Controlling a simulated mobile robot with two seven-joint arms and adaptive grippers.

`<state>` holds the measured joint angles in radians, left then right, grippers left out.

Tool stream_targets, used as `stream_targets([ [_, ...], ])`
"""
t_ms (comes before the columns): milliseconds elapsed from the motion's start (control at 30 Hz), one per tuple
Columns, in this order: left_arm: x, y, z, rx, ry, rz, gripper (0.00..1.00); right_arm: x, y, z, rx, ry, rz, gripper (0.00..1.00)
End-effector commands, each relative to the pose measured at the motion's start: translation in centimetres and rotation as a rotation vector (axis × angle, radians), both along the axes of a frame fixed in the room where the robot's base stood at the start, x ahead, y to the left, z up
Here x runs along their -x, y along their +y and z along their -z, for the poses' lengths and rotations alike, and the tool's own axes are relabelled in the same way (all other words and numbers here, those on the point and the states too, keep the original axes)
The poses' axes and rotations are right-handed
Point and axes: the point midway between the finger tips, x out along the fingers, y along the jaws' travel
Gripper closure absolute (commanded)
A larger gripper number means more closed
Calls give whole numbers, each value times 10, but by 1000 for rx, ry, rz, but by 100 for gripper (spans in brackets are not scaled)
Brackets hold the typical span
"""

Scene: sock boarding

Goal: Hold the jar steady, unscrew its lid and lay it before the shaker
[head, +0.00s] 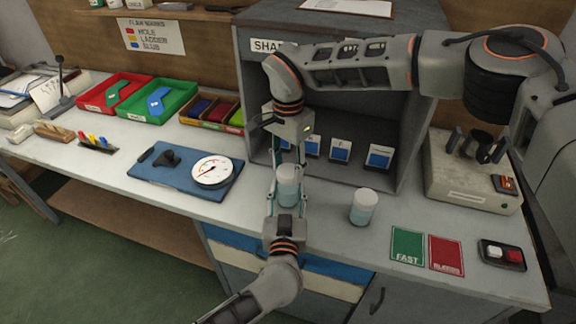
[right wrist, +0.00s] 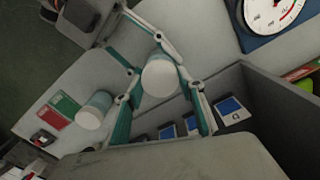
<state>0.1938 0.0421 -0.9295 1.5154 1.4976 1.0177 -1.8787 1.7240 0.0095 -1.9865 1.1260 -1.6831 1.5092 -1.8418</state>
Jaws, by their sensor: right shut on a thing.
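The jar (head: 288,188) stands upright near the bench's front edge, pale with a whitish lid. My right gripper (head: 288,162) comes down from above and is shut on the lid (right wrist: 160,76), which shows between its fingers in the right wrist view. My left gripper (head: 286,207) reaches in from the front, its fingers on both sides of the jar body and closed on it; the contact is partly hidden. The lid looks seated on the jar. A machine with dark clamps (head: 478,148), seemingly the shaker, stands at the right.
A second lidded jar (head: 363,207) stands to the right, also in the right wrist view (right wrist: 95,110). Green (head: 407,246) and red (head: 446,255) cards and a button box (head: 502,254) lie right. A blue mat (head: 165,187) with a gauge lies left. The grey booth (head: 370,115) stands behind.

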Motion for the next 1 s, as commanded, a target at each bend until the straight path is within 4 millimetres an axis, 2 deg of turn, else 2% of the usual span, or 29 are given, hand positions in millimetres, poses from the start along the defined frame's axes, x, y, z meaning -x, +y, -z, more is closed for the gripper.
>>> stream_targets([
  [267, 0, 0, 0, 0, 0, 0, 100, 0, 0, -1, 0, 0, 1, 87],
  [1000, 0, 0, 0, 0, 0, 0, 100, 0, 0, -22, 0, -1, 1, 87],
])
